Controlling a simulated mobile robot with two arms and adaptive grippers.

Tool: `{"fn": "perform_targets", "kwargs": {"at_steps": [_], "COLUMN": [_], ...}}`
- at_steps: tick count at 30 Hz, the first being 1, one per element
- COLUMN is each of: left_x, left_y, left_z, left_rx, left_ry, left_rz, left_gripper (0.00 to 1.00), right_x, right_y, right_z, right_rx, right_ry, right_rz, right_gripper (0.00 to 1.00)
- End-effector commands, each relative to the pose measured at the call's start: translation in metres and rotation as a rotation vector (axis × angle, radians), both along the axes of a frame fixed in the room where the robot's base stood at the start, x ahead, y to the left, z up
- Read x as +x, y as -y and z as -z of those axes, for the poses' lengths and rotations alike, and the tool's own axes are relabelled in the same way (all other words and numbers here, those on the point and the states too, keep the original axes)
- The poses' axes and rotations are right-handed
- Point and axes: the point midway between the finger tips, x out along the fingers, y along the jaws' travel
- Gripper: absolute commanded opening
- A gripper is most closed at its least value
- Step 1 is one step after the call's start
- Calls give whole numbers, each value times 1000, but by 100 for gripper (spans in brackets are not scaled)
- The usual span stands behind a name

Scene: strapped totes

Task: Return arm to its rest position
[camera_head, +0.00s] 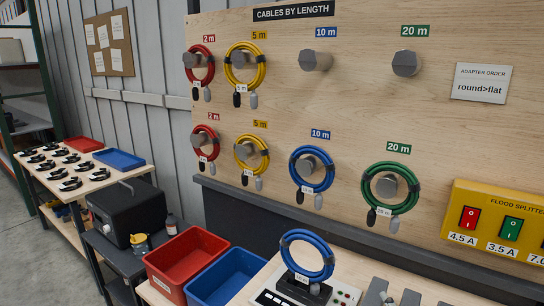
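Neither of my grippers can be made out in the head view. Coiled cables hang on the pegs of a wooden board (345,105) headed "CABLES BY LENGTH". In the upper row are a red coil (210,67) and a yellow coil (260,68); the 10 m peg (316,60) and 20 m peg (406,63) are bare. In the lower row hang red (215,145), yellow (264,156), blue (329,172) and green (416,190) coils. Another blue coil (330,258) stands upright at a black and white device (270,299) on the bench.
A red tote (170,262) and a blue tote (228,277) stand left of the device. Grey upright pieces (410,298), cut off below, stand to its right. A yellow splitter box (470,197) is at right. A black case (125,212) and a table with several small devices are at left.

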Motion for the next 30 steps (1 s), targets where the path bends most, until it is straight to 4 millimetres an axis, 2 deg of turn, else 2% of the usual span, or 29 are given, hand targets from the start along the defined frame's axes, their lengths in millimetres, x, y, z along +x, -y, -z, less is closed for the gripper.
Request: {"fn": "perform_targets", "kwargs": {"at_steps": [1,3,6,9,12,17,19,26,30], "left_x": [0,0,1,1,1,1,3,2,2], "left_y": [0,0,0,0,-1,-1,-1,-3,-3], "left_z": [0,0,0,0,0,0,0,0,0], "left_rx": [0,0,1,1,1,2,1,3,3], "left_ry": [0,1,1,1,1,1,3,3,4], "left_rz": [0,0,-1,-1,-1,-2,-2,-2,-2], "left_gripper": [40,40,40,40,40,40,40,40,40], "right_x": [-22,-53,-98,-141,-181,-244,-233,-223,-225], "right_y": [5,9,10,7,2,-6,-6,-8,-9], "right_z": [35,76,120,150,171,193,214,284,341], "right_rx": [54,118,191,245,287,343,337,330,323], "right_ry": [-129,-295,-499,-668,-812,-1028,-1024,-1049,-1074], "right_rz": [36,79,124,157,181,211,211,212,214], "right_gripper": [49,49,49,49,49,49,49,49,49]}}
